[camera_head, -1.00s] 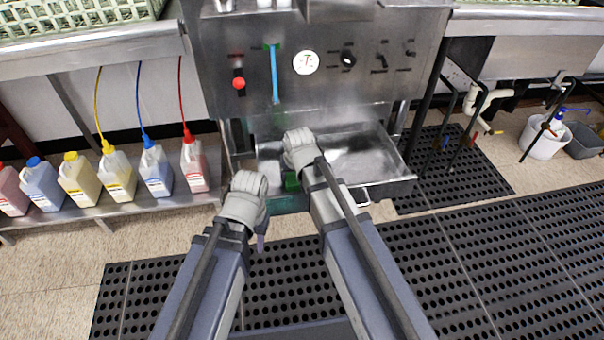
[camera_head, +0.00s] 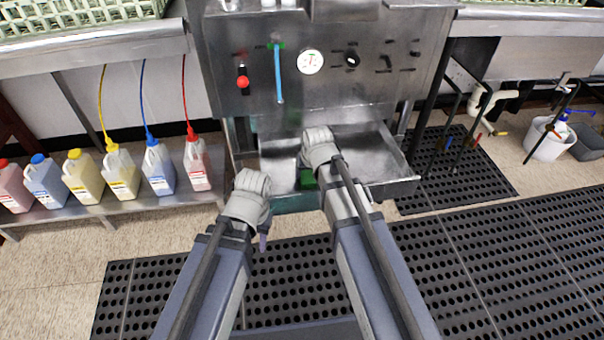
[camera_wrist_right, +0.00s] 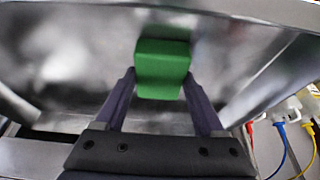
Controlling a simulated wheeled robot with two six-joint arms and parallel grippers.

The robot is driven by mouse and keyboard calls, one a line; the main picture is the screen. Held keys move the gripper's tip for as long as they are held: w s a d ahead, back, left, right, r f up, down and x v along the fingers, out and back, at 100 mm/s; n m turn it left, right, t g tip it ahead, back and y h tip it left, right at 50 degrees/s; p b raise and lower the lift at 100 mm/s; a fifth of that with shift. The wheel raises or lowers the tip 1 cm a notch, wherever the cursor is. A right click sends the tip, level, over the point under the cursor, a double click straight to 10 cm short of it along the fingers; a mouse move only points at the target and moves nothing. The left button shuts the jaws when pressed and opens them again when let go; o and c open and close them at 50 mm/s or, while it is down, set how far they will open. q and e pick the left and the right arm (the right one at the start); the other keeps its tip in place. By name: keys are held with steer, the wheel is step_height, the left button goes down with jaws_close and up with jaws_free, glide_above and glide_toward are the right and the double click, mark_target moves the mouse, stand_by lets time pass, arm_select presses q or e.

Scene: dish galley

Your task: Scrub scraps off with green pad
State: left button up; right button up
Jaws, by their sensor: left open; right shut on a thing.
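A green pad (camera_wrist_right: 162,68) is held between the two fingers of my right gripper (camera_wrist_right: 160,85) in the right wrist view. In the head view a small part of the green pad (camera_head: 308,179) shows beside my right wrist, inside the open metal tray (camera_head: 366,148) of the steel machine. My right gripper is shut on the pad, over the tray's left-middle part. My left gripper (camera_head: 262,240) is open and empty, in front of the tray's left front corner. No scraps can be made out; the tray floor under my right arm is hidden.
The steel machine front (camera_head: 330,80) with gauge and knobs rises behind the tray. Several coloured jugs (camera_head: 121,176) stand on a low shelf at left. A white bucket (camera_head: 549,142) and pipes are at right. Black perforated mats (camera_head: 480,270) cover the floor.

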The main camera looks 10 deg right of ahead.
steer(key=shift+d, duration=0.15)
steer(key=shift+d+f, duration=0.1)
steer(key=shift+d, duration=1.85)
steer(key=shift+d, duration=0.1)
steer(key=shift+w+d, duration=0.15)
steer(key=shift+d, duration=1.75)
steer(key=shift+r, duration=0.2)
step_height(320, 180, up, 6)
steer(key=p, duration=0.6)
steer(key=shift+f, duration=0.1)
